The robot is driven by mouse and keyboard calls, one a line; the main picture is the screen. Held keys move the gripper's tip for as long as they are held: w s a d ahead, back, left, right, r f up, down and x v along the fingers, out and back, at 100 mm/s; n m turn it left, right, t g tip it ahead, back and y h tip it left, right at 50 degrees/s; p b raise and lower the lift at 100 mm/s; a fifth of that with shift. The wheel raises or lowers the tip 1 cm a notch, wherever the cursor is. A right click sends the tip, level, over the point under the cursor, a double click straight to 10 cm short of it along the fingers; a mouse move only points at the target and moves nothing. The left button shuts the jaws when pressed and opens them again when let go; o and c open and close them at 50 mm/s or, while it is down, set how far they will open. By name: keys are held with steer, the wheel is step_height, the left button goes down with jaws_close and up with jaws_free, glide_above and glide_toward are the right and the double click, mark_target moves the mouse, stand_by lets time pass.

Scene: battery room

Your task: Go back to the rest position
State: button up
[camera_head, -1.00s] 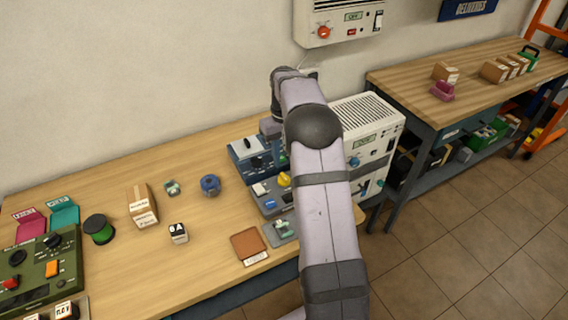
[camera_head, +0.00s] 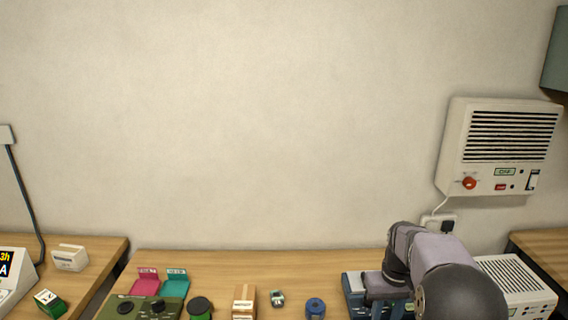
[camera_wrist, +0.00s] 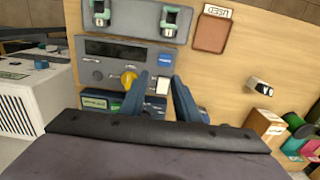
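My gripper (camera_wrist: 160,82) shows in the wrist view as two blue fingers with a gap between them, and nothing is held. It is over a blue-grey device (camera_wrist: 108,72) with a dark display, a yellow knob (camera_wrist: 128,78) and a white rocker switch (camera_wrist: 162,86). The switch appears between the fingers; I cannot tell whether they touch it.
A grey tray (camera_wrist: 135,14) with two clips and a brown pad (camera_wrist: 212,34) lie near the device. On the bench (camera_head: 225,265) stand a cardboard box (camera_head: 244,303), a blue roll (camera_head: 316,308) and a green control panel (camera_head: 140,309). A heater-like unit (camera_head: 500,150) hangs on the wall.

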steer(key=s+a+f, duration=0.1)
steer(key=s+a, duration=0.4)
steer(key=s, duration=0.6)
steer(key=s+a+f, duration=0.1)
steer(key=s+a, duration=0.5)
steer(key=s, duration=0.6)
steer(key=shift+f, duration=0.4)
steer(key=shift+w, duration=0.1)
stand_by(0.9)
